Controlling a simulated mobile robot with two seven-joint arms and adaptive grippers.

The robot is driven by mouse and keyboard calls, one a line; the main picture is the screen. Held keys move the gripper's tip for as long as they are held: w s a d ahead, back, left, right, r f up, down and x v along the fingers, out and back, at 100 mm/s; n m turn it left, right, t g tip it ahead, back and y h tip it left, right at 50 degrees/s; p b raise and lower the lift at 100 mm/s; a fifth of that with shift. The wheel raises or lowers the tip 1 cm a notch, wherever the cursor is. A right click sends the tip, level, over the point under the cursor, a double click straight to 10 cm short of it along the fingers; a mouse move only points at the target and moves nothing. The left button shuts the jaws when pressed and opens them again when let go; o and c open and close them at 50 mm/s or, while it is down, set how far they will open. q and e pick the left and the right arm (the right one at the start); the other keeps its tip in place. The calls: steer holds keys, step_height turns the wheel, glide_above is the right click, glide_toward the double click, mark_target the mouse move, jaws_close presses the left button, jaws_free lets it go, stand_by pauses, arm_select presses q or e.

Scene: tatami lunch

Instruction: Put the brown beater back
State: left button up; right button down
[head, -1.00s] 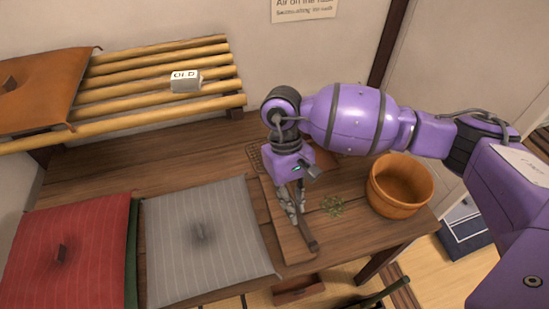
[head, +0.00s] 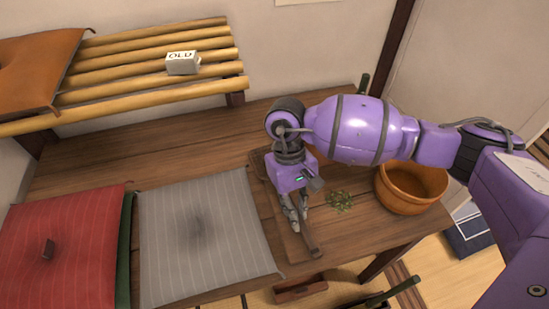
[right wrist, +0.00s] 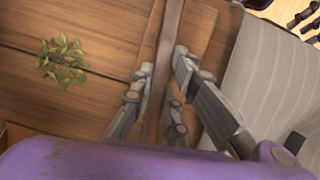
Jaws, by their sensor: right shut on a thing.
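My right gripper (head: 296,220) points down over a wooden board (head: 272,172) on the low table. It is shut on the brown beater (head: 311,238), a slim dark-brown stick. My left gripper is not in view.
A grey striped cushion (head: 205,265) and a red one (head: 75,225) lie left of the board. Green leaves (head: 340,201) and a round wooden tub (head: 408,205) are to the right. A slatted bamboo rack (head: 120,85) bears a white block (head: 182,63) marked OLD.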

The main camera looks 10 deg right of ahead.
steer(key=c, duration=1.6)
jaws_free()
steer(key=shift+c, duration=0.2)
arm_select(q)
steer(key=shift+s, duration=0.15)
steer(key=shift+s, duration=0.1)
arm_select(e)
steer(key=v, duration=1.2)
